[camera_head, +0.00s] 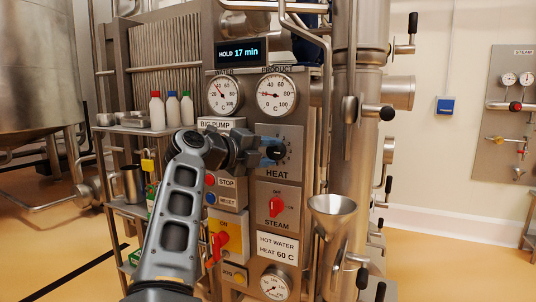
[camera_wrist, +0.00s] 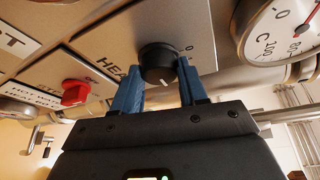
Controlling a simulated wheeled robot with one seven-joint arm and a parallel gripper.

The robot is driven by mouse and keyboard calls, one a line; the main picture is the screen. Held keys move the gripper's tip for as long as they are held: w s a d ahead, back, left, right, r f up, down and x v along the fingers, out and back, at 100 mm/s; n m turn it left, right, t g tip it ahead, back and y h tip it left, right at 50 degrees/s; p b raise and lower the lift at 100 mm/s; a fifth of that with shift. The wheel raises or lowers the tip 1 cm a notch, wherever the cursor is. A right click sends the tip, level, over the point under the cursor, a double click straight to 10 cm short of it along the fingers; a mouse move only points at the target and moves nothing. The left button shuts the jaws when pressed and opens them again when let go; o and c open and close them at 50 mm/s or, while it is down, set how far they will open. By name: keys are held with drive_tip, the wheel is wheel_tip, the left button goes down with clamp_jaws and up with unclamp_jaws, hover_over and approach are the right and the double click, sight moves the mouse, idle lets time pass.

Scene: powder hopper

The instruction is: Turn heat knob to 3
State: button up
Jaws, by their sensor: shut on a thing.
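The heat knob (camera_wrist: 157,57) is a round black knob on a grey metal plate in the wrist view. A white pointer line shows on its near face, and a small "0" mark shows on the plate beside it. My gripper (camera_wrist: 158,68) has one blue finger on each side of the knob and is shut on it. In the head view my gripper (camera_head: 271,152) reaches the knob from the left, above the "HEAT" label (camera_head: 277,174). The fingers partly hide the knob and its scale there, so I cannot read which number it points to.
Below is the red steam switch (camera_head: 277,206). Stop and reset buttons (camera_head: 211,181) and a red-handled switch on yellow (camera_head: 220,241) lie left and lower. A steel funnel (camera_head: 332,207) and a vertical pipe (camera_head: 356,140) stand close on the right. Two dials (camera_head: 276,95) sit above.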

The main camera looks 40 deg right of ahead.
drive_tip(key=shift+f, duration=0.15)
drive_tip(key=o, duration=1.1)
drive_tip(key=shift+c, duration=0.2)
drive_tip(key=a+r, duration=0.1)
drive_tip(key=a, duration=0.6)
drive_tip(key=shift+w+a+r+b, duration=0.15)
drive_tip(key=shift+a+b, duration=0.2)
